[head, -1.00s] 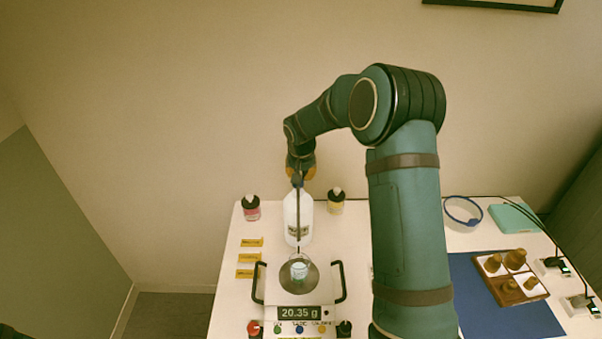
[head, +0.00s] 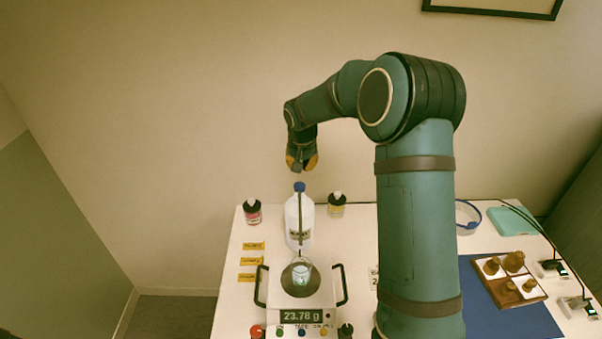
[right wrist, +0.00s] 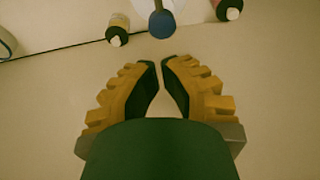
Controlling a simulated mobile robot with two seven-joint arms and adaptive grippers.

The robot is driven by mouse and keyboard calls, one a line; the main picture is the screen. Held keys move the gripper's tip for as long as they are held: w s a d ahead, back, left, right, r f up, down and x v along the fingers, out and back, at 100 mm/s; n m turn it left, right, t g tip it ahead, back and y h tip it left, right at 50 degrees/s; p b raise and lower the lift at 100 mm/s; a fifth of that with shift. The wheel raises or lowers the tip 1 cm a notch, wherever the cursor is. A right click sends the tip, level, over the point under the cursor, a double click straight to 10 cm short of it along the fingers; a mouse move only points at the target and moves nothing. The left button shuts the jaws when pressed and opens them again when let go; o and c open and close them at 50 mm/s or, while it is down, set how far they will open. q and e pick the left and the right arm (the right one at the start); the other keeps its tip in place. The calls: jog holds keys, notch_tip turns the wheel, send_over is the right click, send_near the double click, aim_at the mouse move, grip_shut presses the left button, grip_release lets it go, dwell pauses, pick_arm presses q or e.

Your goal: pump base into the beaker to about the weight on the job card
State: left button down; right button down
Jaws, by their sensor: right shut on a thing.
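The white base bottle (head: 299,222) with its blue pump top (head: 299,187) stands upright behind the scale (head: 330,300). A thin dark spout or tube runs down its front towards the glass beaker (head: 301,274), which stands on the scale's round pan and holds pale liquid. The display (head: 302,316) reads 23.78 g. My right gripper (head: 298,169) is above the pump top, apart from it. In the right wrist view its fingertips (right wrist: 160,64) are nearly together with nothing visible between them; the blue top (right wrist: 161,24) lies beyond. A white card (head: 374,279) is mostly hidden by my arm.
A pink bottle (head: 252,212) and a yellow bottle (head: 336,204) flank the base bottle. Yellow labels (head: 250,262) lie left of the scale. On the right are a blue mat (head: 490,310), a wooden tray (head: 497,297) with brown-capped bottles, a blue ring and a teal box (head: 512,221).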

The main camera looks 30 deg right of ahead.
jog(key=d+v, duration=0.1)
jog(key=v, duration=0.5)
jog(key=shift+a+r, duration=0.3)
jog(key=shift+a, duration=0.1)
jog(key=shift+s+f, duration=0.1)
jog(key=shift+s, duration=0.05)
